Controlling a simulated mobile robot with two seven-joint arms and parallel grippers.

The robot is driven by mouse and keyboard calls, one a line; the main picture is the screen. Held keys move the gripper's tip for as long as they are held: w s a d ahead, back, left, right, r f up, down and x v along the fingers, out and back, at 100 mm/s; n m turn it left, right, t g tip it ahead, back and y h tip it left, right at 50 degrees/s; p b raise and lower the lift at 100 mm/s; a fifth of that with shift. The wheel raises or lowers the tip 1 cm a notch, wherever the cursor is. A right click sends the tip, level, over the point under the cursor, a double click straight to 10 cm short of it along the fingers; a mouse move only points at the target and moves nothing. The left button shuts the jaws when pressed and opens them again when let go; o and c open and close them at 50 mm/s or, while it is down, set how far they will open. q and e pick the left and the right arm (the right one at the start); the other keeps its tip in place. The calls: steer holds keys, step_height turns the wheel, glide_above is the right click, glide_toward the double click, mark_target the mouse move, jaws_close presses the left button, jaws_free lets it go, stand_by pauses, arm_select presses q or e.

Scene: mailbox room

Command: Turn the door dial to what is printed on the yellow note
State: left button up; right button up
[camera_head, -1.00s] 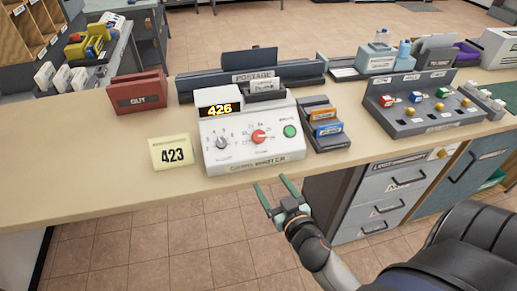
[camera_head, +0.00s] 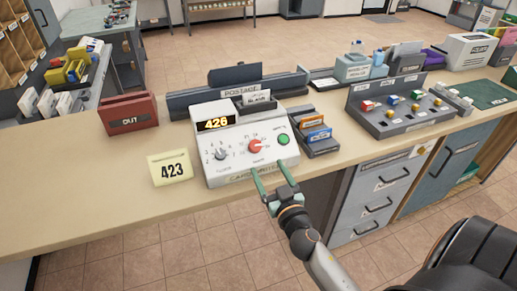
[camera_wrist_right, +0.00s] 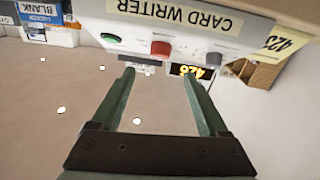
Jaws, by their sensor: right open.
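The yellow note (camera_head: 170,168) lies at the left of the white card writer (camera_head: 230,175) and reads 423. It also shows in the right wrist view (camera_wrist_right: 285,41). The card writer's lit display (camera_head: 215,123) reads 426. On its sloped face are a grey dial (camera_head: 220,154), a red dial (camera_head: 255,146) and a green button (camera_head: 283,140). I cannot read which one is marked door. My right gripper (camera_head: 269,172) is open and empty at the machine's front edge, below the red dial. The wrist view shows its fingers apart, pointing towards the machine. My left gripper is out of view.
A red OUT tray (camera_head: 128,115) stands behind left. A dark card holder (camera_head: 320,144) with orange and blue cards stands close at the machine's right. A grey panel (camera_head: 405,122) with coloured knobs is farther right. The counter left of the note is clear.

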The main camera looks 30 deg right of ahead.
mark_target(257, 148)
steer(key=p+x, duration=0.1)
steer(key=x, duration=0.7)
steer(key=shift+w, duration=0.25)
jaws_close()
stand_by(0.3)
